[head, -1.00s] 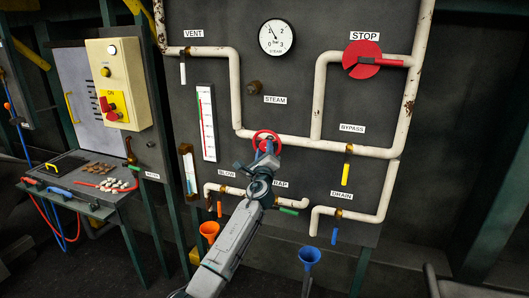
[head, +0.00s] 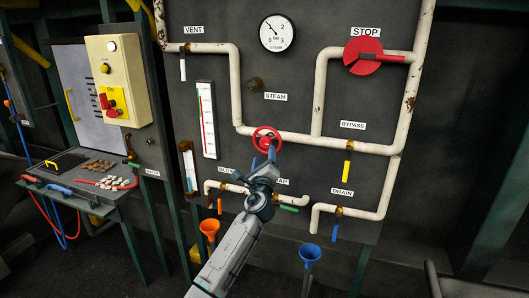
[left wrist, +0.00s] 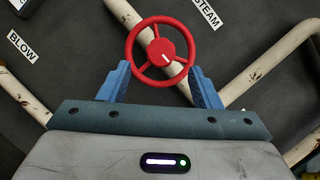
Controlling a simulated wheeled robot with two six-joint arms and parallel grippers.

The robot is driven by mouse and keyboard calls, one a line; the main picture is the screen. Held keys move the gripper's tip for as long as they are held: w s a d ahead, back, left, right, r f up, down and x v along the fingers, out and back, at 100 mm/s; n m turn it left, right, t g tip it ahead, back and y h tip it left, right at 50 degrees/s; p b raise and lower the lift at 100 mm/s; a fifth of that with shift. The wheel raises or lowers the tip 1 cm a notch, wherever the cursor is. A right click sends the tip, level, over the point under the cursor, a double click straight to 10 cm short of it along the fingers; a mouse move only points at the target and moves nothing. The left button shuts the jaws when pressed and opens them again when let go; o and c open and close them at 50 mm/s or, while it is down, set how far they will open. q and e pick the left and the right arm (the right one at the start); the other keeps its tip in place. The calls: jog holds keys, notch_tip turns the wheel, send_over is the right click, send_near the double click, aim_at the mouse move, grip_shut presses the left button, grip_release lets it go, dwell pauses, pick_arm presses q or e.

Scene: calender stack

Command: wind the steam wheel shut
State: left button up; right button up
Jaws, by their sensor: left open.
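The red steam wheel (head: 266,137) sits on the white pipe below the STEAM label. It also shows in the left wrist view (left wrist: 162,77), with a small white mark on its hub. My left gripper (head: 263,158) is at the wheel's lower edge. In the left wrist view its two blue fingers (left wrist: 162,84) stand apart, one on each side of the wheel's lower part. The gripper is open, and I cannot tell whether a finger touches the rim. My right gripper is not in view.
White pipes (head: 330,141) run across the panel around the wheel. A yellow bypass handle (head: 346,171) and a red STOP disc (head: 361,68) are to the right. An orange funnel (head: 209,229) and a blue funnel (head: 310,254) stand below. A steam gauge (head: 277,33) is above.

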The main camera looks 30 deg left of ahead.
pick_arm(q)
jog(key=v, duration=0.5)
jog(key=shift+s+b, duration=0.15)
jog(key=shift+b, duration=0.2)
jog(key=s+d+f+n+g+h, duration=0.1)
jog(key=s+f+n+g+h, duration=0.2)
jog(key=f, duration=1.7)
jog(key=s+d+f+n+g+h, duration=0.1)
jog(key=s+f+n+g+h, duration=0.25)
jog(key=f, duration=1.55)
jog(key=s+d+f+n+g, duration=0.3)
jog(key=s+f+n+g, duration=0.1)
jog(key=s+f, duration=1.4)
jog(key=s+d+f+n+g+h, duration=0.1)
jog(key=s+f, duration=0.5)
jog(key=s, duration=0.6)
jog(key=s+d+f+n+g+h, duration=0.1)
jog(key=s+d+f+n+g, duration=0.2)
jog(key=s, duration=1)
jog(key=s+d+f+n+g+h, duration=0.1)
jog(key=s+d+f+n+g, duration=0.1)
jog(key=s+f+n, duration=0.4)
jog(key=s+d+f, duration=0.1)
jog(key=s+f, duration=0.3)
jog(key=s, duration=0.2)
jog(key=shift+s+f+g, duration=0.15)
jog(key=shift+f+g, duration=0.2)
jog(key=shift+f, duration=0.05)
